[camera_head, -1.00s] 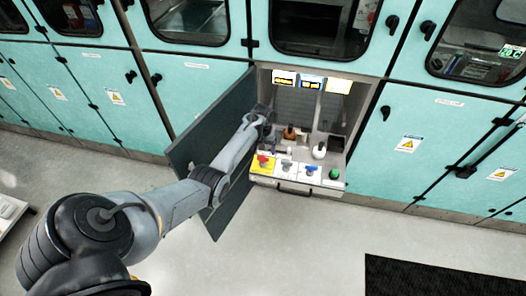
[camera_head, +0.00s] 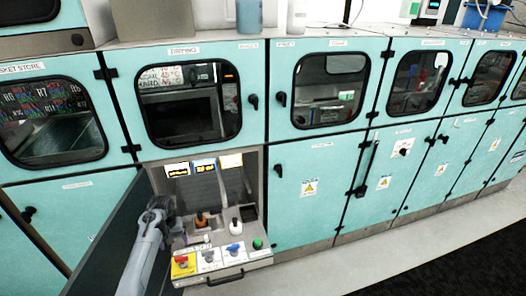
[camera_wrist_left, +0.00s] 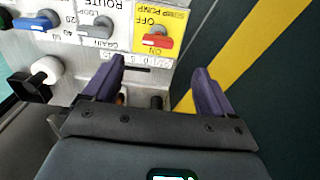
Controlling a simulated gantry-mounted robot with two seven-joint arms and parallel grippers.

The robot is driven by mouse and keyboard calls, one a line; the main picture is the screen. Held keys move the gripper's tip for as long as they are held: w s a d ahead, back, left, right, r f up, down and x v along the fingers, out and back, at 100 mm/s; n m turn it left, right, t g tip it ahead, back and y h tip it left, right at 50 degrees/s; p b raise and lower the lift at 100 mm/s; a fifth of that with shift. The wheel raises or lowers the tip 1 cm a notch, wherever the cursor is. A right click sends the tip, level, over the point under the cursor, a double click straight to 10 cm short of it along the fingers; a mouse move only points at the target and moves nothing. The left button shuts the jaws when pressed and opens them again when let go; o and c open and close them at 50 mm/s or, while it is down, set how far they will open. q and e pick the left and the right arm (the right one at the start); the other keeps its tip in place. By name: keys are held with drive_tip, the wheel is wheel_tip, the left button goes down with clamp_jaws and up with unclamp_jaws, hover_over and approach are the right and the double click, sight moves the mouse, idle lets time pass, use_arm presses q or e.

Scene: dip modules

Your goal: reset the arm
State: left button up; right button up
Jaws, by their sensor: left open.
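My left arm (camera_head: 143,250) comes in from the lower left, past an open dark door, to a recessed control panel (camera_head: 250,262). My left gripper (camera_head: 160,206) is small and hard to make out there. In the left wrist view the gripper (camera_wrist_left: 158,68) shows two purple fingers spread apart with nothing between them. Its fingertips are close to the panel's yellow plate with a red switch (camera_wrist_left: 158,41), which reads OFF and ON. A grey knob (camera_wrist_left: 97,27) and a blue knob (camera_wrist_left: 37,20) sit to the left. My right gripper is not in view.
The open dark door (camera_head: 105,245) stands left of the arm; a yellow stripe (camera_wrist_left: 212,65) crosses the dark surface beside the gripper. A white knob (camera_head: 236,227), an orange-brown control (camera_head: 202,221) and a green button (camera_head: 258,244) are on the panel. Teal cabinets (camera_head: 310,215) line the wall.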

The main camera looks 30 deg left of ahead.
use_arm(q)
drive_tip(key=s+d+f+m+g+y, duration=0.15)
drive_tip(key=s+d+f, duration=0.25)
drive_tip(key=s+f, duration=0.5)
drive_tip(key=s+d+f+m+g, duration=0.1)
drive_tip(key=s+d+f+g, duration=0.15)
drive_tip(key=s+f, duration=0.55)
drive_tip(key=s+d+r+m+t, duration=0.25)
drive_tip(key=s+d+r, duration=0.2)
drive_tip(key=d, duration=0.65)
drive_tip(key=s+d+r+m+t, duration=0.1)
drive_tip(key=s+d+r+m, duration=0.2)
drive_tip(key=s+d, duration=0.55)
drive_tip(key=w+d+r+m+t+h, duration=0.1)
drive_tip(key=w+d+r+t, duration=0.15)
drive_tip(key=d+r, duration=0.45)
drive_tip(key=w+d+r+m+t+h, duration=0.15)
drive_tip(key=w+d+r, duration=0.3)
drive_tip(key=r, duration=0.45)
wheel_tip(320, 180, up, 25)
drive_tip(key=p, duration=2.6)
drive_tip(key=shift+s+d+r+y, duration=0.15)
drive_tip(key=shift+d+r+y, duration=0.05)
drive_tip(key=shift+y, duration=0.2)
drive_tip(key=shift+m, duration=0.25)
